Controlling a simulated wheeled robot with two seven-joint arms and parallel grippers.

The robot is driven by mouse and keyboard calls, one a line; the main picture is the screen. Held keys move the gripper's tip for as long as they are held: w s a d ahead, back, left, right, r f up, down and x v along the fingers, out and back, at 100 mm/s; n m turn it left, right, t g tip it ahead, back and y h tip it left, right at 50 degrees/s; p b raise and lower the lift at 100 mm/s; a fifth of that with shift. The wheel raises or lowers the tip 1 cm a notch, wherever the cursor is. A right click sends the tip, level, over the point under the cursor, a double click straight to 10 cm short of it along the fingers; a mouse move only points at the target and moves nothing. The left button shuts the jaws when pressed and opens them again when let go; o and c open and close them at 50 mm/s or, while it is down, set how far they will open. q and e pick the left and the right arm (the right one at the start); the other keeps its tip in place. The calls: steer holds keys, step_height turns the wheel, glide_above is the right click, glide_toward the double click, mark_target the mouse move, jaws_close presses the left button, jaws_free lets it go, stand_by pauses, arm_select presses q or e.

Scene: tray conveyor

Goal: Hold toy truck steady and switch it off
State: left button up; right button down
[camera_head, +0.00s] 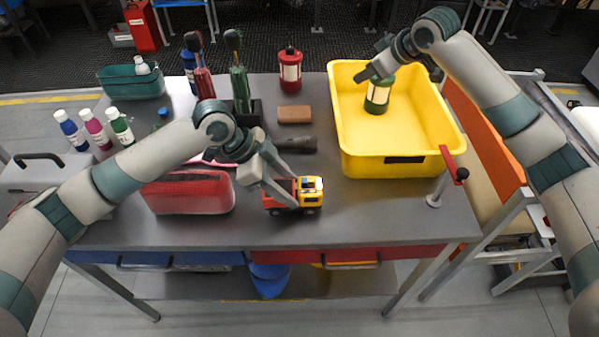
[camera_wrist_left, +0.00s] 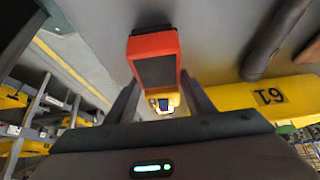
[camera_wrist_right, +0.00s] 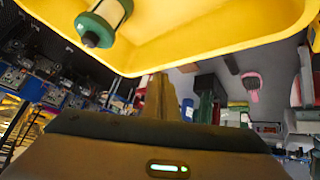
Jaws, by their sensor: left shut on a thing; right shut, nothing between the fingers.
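The toy truck (camera_head: 310,190), with a yellow cab and a red-orange bed, stands on the grey table near its front edge. My left gripper (camera_head: 296,202) is shut on the truck, its fingers on either side of it. In the left wrist view the truck's bed (camera_wrist_left: 155,68) and cab show between the two fingers. The switch is too small to make out for sure. My right gripper (camera_head: 366,76) is shut and empty, raised over the back left part of the yellow bin. In the right wrist view its fingers (camera_wrist_right: 160,88) are together.
The yellow bin (camera_head: 400,166) holds a green lantern (camera_head: 378,95). A red case (camera_head: 188,193) lies left of the truck. A black flashlight (camera_head: 294,145) and brown block (camera_head: 294,115) lie behind it. A red lever post (camera_head: 447,172) stands right. Table between truck and post is clear.

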steer(key=s+a+n+g, duration=0.4)
steer(key=s+a+n, duration=0.1)
steer(key=s+a, duration=0.85)
steer(key=n+g, duration=0.3)
steer(key=n, duration=0.1)
glide_above(305, 183)
steer(key=a, duration=0.2)
steer(key=shift+w+f+h, duration=0.2)
steer(key=shift+w+h, duration=0.1)
steer(key=shift+w, duration=0.05)
steer(key=shift+f, duration=0.1)
steer(key=x, duration=0.9)
steer(key=shift+w, duration=0.1)
steer(key=d, duration=0.2)
steer(key=shift+d+f, duration=0.25)
steer(key=shift+f, duration=0.15)
arm_select(q)
steer(key=shift+d, duration=0.1)
arm_select(e)
steer(key=shift+d, duration=0.65)
